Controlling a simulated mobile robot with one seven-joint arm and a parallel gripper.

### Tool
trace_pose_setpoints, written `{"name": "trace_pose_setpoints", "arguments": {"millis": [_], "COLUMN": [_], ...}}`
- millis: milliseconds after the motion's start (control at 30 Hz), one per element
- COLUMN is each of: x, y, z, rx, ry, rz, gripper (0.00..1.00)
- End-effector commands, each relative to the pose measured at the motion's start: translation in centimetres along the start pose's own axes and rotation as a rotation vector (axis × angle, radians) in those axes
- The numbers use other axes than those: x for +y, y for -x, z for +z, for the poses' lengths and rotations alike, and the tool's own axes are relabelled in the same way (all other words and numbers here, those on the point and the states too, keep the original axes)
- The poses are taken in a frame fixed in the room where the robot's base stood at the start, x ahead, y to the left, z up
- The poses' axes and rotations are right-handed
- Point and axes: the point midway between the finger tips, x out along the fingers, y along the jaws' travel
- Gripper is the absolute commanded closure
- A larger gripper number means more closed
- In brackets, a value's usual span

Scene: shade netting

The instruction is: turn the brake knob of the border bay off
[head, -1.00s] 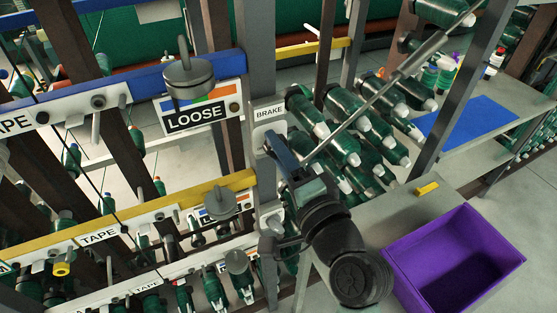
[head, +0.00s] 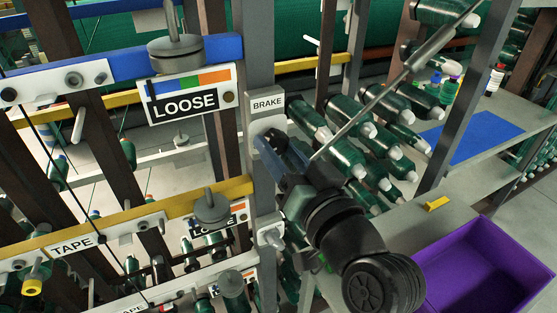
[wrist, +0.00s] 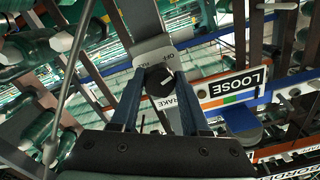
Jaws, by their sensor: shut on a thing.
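The brake plate (head: 267,104), pale and marked BRAKE, is on a grey post at the right end of the blue rail. My gripper (head: 277,150) is at its lower part and hides the knob in the head view. In the wrist view the black round brake knob (wrist: 158,81) sits between the two blue fingers of my gripper (wrist: 157,92), which are shut on it. The knob has a short white mark. The plate (wrist: 153,49) shows OFF beyond the knob and BRAKE on the near side. I cannot tell exactly which setting the mark meets.
A LOOSE sign (head: 188,98) hangs under the blue rail (head: 120,63), with a grey weight (head: 180,50) above. A lower yellow rail (head: 120,223) has its own fittings. Green bobbins (head: 345,150) crowd behind my arm. A purple bin (head: 465,245) stands at lower right.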

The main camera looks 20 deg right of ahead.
Motion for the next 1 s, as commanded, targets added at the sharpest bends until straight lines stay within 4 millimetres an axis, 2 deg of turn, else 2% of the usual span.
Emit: {"name": "trace_pose_setpoints", "arguments": {"millis": [200,500,1000], "x": [0.27,0.27,0.23], "y": [0.03,0.01,0.01], "z": [0.32,0.22,0.10], "rx": [-0.002,-0.003,-0.005], "ry": [0.188,0.365,0.447], "rz": [0.001,0.001,0.001], "gripper": [1.00,1.00,1.00]}}
